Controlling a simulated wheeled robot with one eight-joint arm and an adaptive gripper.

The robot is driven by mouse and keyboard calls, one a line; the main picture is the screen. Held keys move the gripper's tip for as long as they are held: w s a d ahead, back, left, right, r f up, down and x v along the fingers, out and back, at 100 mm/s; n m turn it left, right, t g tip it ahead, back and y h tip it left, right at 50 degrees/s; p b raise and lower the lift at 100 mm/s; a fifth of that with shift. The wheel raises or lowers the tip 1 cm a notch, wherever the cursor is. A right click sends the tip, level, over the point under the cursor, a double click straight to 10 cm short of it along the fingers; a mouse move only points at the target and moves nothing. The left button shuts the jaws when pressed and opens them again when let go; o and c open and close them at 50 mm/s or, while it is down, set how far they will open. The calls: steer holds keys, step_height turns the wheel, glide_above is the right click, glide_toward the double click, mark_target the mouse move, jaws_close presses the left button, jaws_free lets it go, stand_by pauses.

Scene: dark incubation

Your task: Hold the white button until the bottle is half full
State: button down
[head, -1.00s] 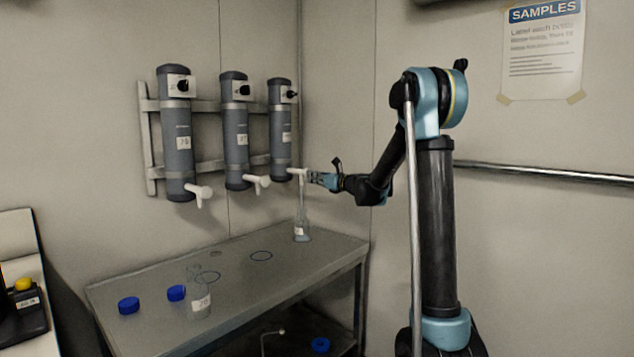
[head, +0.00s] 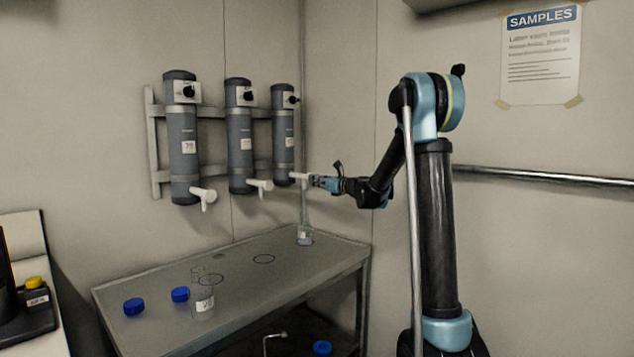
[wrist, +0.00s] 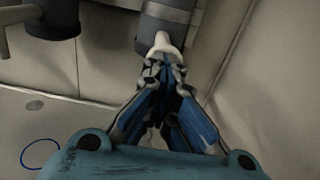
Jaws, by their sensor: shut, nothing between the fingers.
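My gripper (head: 313,181) is shut and empty, its tips against or right by the white button on the tap (head: 299,177) of the rightmost grey cylinder (head: 283,135). In the wrist view the closed fingertips (wrist: 164,68) meet the white tap end (wrist: 162,45); whether they press it in cannot be told. A clear bottle (head: 304,236) stands upright on the table below that tap. A thin pale vertical streak shows between tap and bottle; stream or narrow neck is unclear. The bottle's lower part looks greyish, but its fill level is too small to read.
Two more grey cylinders (head: 183,140) (head: 239,137) with white taps hang to the left. The metal table (head: 235,258) bears another clear bottle (head: 203,303) and blue caps (head: 134,307) (head: 180,294) at the front left. A wall rail (head: 545,177) runs at right.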

steer(key=shift+w+a, duration=0.2)
steer(key=shift+a, duration=0.15)
stand_by(4.5)
steer(key=v, duration=1.4)
steer(key=shift+d, duration=0.4)
steer(key=shift+s+a+f, duration=0.1)
steer(key=shift+s, duration=0.05)
